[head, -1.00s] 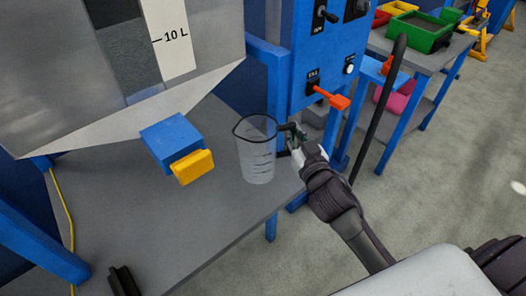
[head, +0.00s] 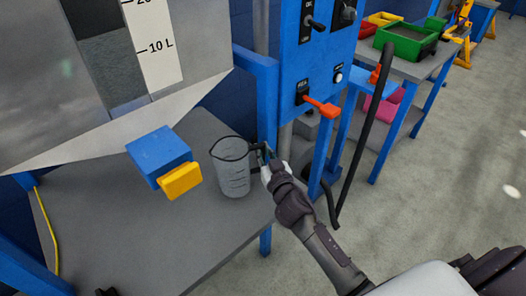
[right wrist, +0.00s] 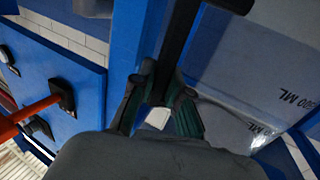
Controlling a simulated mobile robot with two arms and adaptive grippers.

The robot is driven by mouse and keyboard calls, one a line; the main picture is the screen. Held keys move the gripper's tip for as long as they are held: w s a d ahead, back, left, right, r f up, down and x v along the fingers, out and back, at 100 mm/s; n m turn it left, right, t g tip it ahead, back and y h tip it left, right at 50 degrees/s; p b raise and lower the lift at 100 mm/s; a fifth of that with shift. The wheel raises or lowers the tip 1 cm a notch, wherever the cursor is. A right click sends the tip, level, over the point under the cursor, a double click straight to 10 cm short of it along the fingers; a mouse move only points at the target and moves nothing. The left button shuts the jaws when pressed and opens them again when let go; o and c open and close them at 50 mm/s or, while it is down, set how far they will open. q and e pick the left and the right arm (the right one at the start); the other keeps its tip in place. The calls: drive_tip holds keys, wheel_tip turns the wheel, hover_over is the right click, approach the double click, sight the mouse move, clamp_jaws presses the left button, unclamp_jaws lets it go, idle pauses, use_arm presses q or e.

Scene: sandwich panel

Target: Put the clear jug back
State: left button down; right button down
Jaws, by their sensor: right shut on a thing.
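The clear jug (head: 232,172) is upright over the right part of the grey table (head: 150,240), to the right of the yellow-ended blue block. It has a dark rim and dark scale marks, and looks empty. I cannot tell whether its base touches the table. My right gripper (head: 264,158) is shut on the jug's dark handle, on the jug's right side. In the right wrist view the gripper fingers (right wrist: 160,95) close around the black handle, and the jug wall (right wrist: 235,75) with "ML" marks fills the right.
The blue block (head: 158,152) with a yellow front (head: 181,181) sits left of the jug, below the grey hopper (head: 95,100). A blue post (head: 267,100) and a control panel with a red lever (head: 322,107) stand behind my right gripper. The table front is mostly clear.

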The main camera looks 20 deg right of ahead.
drive_tip(key=shift+f, duration=0.2)
drive_tip(key=c, duration=1.2)
unclamp_jaws()
drive_tip(key=shift+o, duration=0.2)
drive_tip(key=shift+r, duration=0.1)
